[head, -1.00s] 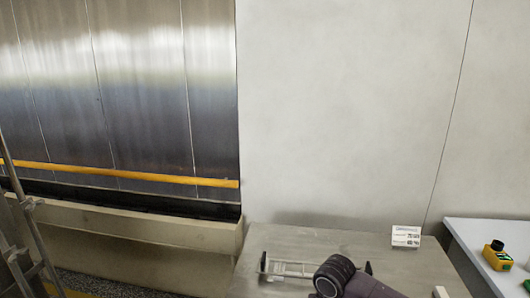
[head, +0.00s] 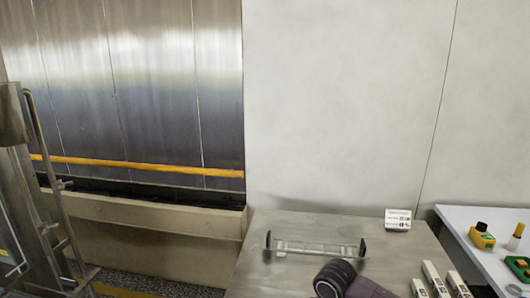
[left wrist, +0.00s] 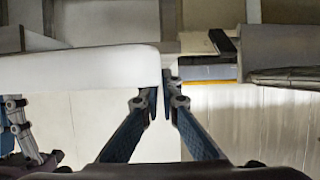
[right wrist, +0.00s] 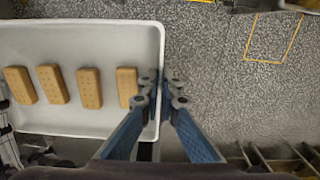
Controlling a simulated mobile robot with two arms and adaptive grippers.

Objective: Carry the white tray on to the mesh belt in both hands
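The white tray (right wrist: 80,122) holds several brown biscuits (right wrist: 88,88) in a row, seen from above in the right wrist view. My right gripper (right wrist: 160,84) is shut on its rim, one finger inside and one outside. In the left wrist view the tray (left wrist: 80,68) shows side-on, and my left gripper (left wrist: 162,85) has its fingers close together at the tray's edge, one on each side of it. The tray and both grippers are out of the head view. I cannot make out the mesh belt in any view.
A steel frame with a rail (head: 45,190) stands at the left. A grey table (head: 300,225) carries a rack with black ends (head: 315,248), a small sign (head: 397,219) and white boxes (head: 435,280). A white table (head: 480,240) stands at right. Speckled floor (right wrist: 220,60) lies beside the tray.

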